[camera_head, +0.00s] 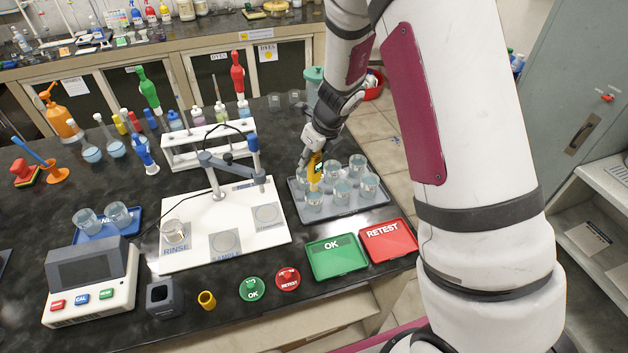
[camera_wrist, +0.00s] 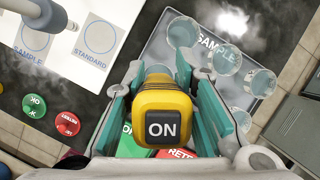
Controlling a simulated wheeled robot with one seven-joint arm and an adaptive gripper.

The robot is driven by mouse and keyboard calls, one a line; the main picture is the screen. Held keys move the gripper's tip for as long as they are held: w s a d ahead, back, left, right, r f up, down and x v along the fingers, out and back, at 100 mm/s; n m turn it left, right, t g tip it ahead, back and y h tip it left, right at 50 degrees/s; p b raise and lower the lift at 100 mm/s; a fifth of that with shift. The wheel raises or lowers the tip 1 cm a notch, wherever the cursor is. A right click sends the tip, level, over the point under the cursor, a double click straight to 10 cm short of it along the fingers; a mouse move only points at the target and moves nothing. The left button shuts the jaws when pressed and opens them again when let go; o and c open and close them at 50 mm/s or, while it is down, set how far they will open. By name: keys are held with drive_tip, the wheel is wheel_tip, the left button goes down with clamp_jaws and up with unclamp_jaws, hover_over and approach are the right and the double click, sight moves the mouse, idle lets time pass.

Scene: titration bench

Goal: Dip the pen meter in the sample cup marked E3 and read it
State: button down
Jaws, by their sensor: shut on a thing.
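My gripper (camera_head: 315,158) is shut on the yellow pen meter (camera_head: 314,170), which points down over the back left of the sample tray (camera_head: 340,213). In the wrist view the pen meter (camera_wrist: 166,105) sits between the teal fingers, its dark end face reading ON. Several clear cups stand on the grey tray, among them a front left cup (camera_head: 314,203) and a right one (camera_head: 369,185). The pen's lower end is close to the back left cup; whether it is inside cannot be told. The cup marks, E3 included, are not legible.
A white board (camera_head: 180,255) with rinse, sample and standard spots and a jointed probe arm stands left of the tray. Green OK (camera_head: 337,258) and red RETEST (camera_head: 388,241) trays lie in front. A yellow cap (camera_head: 207,299) stands near the bench's front edge.

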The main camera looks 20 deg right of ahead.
drive_tip(key=shift+r, duration=0.15)
idle(0.3)
drive_tip(key=shift+r+p, duration=0.6)
drive_tip(key=shift+r, duration=1.2)
